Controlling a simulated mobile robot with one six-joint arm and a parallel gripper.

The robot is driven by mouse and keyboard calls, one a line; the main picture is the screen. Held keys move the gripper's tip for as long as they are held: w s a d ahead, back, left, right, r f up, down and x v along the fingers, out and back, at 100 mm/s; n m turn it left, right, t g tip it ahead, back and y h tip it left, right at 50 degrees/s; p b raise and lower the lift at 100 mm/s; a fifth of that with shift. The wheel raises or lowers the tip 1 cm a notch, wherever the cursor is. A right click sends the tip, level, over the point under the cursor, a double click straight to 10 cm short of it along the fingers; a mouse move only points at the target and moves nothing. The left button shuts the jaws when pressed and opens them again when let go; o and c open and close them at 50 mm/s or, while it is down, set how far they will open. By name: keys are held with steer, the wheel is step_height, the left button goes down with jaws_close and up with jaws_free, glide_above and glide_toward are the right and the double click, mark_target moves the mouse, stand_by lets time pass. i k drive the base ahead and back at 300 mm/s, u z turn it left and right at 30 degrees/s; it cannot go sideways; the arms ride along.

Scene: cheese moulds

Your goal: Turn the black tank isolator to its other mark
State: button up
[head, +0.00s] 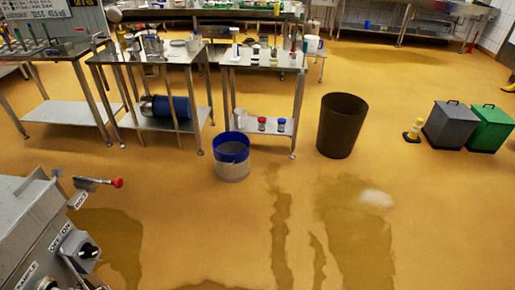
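A grey metal control box (35,225) stands at the lower left and is cut off by the picture's edge. A black rotary knob (88,251), which looks like the tank isolator, sits on its right face. A white label (60,237) beside the knob appears to read OFF and ON. A small light mark shows on the knob, but I cannot tell for sure which label it points to. My gripper is not in this view, and nothing is seen touching the knob.
A lever with a red tip (117,182) sticks out above the knob. A label reading SAMPLE (25,277) is lower on the box. Wet patches (355,235) mark the open yellow floor. A blue-rimmed bucket (232,171) and brown bin (341,125) stand farther back.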

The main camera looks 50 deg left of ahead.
mark_target(88, 250)
steer(key=i, duration=0.85)
steer(key=u, duration=4.3)
steer(key=i, duration=1)
steer(key=z, duration=0.05)
